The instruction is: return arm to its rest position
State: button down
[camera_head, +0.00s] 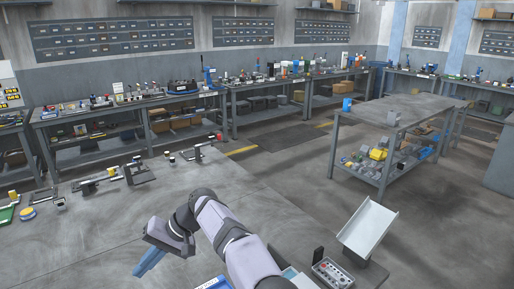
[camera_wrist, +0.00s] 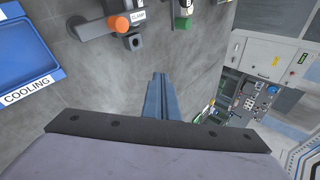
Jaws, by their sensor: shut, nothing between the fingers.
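My gripper (camera_head: 149,261) has blue fingers and hangs over the near part of the grey worktable (camera_head: 110,235) in the head view. My lavender arm reaches in from the bottom edge and bends down to the left. In the wrist view the blue fingers of my gripper (camera_wrist: 158,80) are together, with nothing between them. The fingertips are clear of the objects around them.
A blue tray labelled COOLING (camera_wrist: 50,70) and a clamp with an orange knob (camera_wrist: 119,25) show in the wrist view. In the head view, a button box (camera_head: 332,273) and a pale chute (camera_head: 368,230) stand right of my arm. The table's middle is bare.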

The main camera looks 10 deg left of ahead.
jog(key=w+d+f+m+t+h, duration=0.1)
jog(key=w+d+m+t+h, duration=0.1)
jog(key=d, duration=1.3)
jog(key=w+d+f+m+t+h, duration=0.1)
jog(key=w+d+m+t+h, duration=0.1)
jog(key=d, duration=1.4)
jog(key=s+d+f+h, duration=0.2)
jog(key=s+d+f, duration=0.1)
jog(key=s+d, duration=0.7)
jog(key=s+d+f+h, duration=0.2)
jog(key=s+d+f, duration=0.1)
jog(key=s+d, duration=0.7)
jog(key=shift+d+m+p, duration=0.4)
jog(key=shift+d, duration=0.55)
